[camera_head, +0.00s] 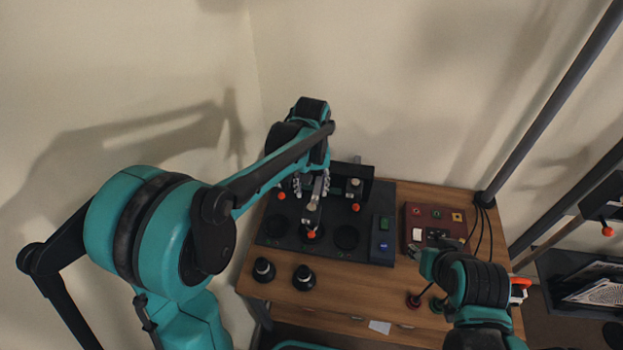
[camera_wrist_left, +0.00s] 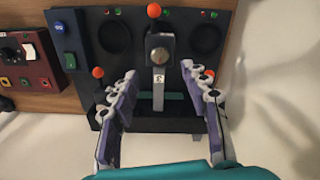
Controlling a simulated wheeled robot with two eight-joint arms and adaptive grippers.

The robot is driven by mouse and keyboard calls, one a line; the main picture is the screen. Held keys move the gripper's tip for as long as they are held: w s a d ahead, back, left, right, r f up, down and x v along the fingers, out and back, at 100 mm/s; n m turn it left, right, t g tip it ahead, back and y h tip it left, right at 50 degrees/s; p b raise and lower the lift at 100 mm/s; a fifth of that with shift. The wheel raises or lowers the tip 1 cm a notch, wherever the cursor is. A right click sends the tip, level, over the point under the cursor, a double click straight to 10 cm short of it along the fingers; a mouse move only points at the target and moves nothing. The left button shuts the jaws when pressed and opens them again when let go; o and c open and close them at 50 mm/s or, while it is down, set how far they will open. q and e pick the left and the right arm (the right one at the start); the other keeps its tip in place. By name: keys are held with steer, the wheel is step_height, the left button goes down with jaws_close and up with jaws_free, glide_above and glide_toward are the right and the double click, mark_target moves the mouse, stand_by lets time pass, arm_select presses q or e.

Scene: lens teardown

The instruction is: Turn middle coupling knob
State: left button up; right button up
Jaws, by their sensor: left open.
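The middle coupling knob (camera_head: 313,205) is a small silver round knob on a grey block with an orange ball in front, on the black panel (camera_head: 372,245). It also shows in the left wrist view (camera_wrist_left: 159,56), at the top of a pale upright bar. My left gripper (camera_head: 312,184) is above the back of the panel. In the left wrist view my left gripper (camera_wrist_left: 159,72) is open, its fingers on either side of the bar, apart from it, with nothing held. My right gripper (camera_head: 424,262) is by the red box; its jaws are too small to read.
A side coupling with an orange ball (camera_head: 355,207) stands to the right; another orange ball (camera_head: 281,196) is left. A red control box (camera_head: 411,218) with cables is on the wooden table (camera_head: 345,300). Two black round parts (camera_head: 263,270) (camera_head: 304,278) stand in front of the panel.

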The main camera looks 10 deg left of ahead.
arm_select(q)
steer(key=shift+r, duration=2.15)
steer(key=shift+s+a, duration=0.1)
steer(key=s+a+f+m+t+b, duration=0.1)
steer(key=s+a+t+b, duration=0.1)
steer(key=s, duration=0.6)
steer(key=s+a+f+m+t+b, duration=0.1)
steer(key=s+a+f+t+b, duration=0.1)
steer(key=s+a+t, duration=0.3)
steer(key=s, duration=0.3)
steer(key=shift+s+f+m, duration=0.25)
steer(key=shift+m, duration=0.15)
